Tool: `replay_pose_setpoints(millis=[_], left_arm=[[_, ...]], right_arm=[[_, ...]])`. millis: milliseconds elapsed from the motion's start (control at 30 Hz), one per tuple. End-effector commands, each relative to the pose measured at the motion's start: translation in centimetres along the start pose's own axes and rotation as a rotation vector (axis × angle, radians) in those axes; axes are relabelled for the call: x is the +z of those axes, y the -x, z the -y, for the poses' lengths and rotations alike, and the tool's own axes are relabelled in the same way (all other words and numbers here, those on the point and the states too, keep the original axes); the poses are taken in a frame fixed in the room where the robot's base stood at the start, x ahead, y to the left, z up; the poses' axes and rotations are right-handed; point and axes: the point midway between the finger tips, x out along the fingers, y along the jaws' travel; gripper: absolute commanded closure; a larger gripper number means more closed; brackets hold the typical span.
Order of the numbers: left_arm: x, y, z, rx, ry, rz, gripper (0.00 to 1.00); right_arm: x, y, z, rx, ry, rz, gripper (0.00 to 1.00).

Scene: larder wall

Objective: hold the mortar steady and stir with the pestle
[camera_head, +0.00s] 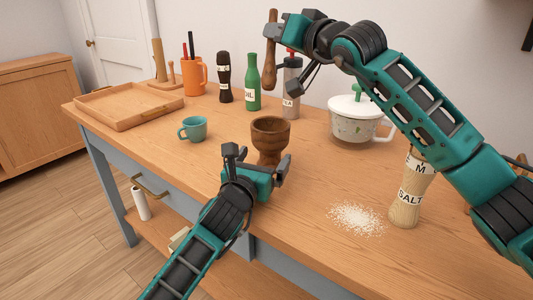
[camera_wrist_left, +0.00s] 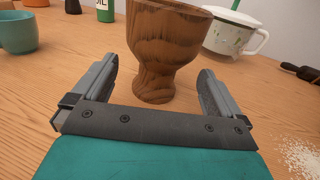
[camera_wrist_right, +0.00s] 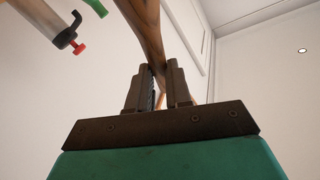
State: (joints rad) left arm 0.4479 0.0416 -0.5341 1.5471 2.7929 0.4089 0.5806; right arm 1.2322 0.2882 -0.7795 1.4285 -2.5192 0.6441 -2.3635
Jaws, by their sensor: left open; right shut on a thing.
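The mortar (camera_head: 270,135) is a dark wooden footed cup standing upright on the table. My left gripper (camera_head: 258,160) is open just in front of it. In the left wrist view the mortar (camera_wrist_left: 163,50) rises between and beyond the two spread fingers, which do not appear to touch it. My right gripper (camera_head: 283,60) is raised above the back of the table and shut on the pestle (camera_head: 270,50), a brown wooden stick held roughly upright. In the right wrist view the pestle (camera_wrist_right: 146,30) passes between the closed fingers. The mortar's inside is mostly hidden.
A teal mug (camera_head: 194,128) stands left of the mortar, and a lidded white pot (camera_head: 356,122) right. Bottles (camera_head: 253,83) stand behind. A salt shaker (camera_head: 408,195) and spilled salt (camera_head: 357,218) are at front right. A wooden tray (camera_head: 130,104) lies at far left.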

Motion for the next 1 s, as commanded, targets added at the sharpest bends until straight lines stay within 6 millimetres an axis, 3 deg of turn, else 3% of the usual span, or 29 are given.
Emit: replay_pose_setpoints(millis=[300,667,1000], left_arm=[[0.0,-2.8,0.0,0.000,0.000,0.000,0.00],[0.0,-3.0,0.0,0.000,-0.001,0.000,0.01],[0.0,-3.0,0.0,0.000,-0.001,0.000,0.33]], right_arm=[[0.0,0.0,0.0,-0.001,0.000,-0.001,1.00],[0.0,0.0,0.0,-0.001,0.000,-0.001,1.00],[0.0,0.0,0.0,-0.001,0.000,-0.001,1.00]])
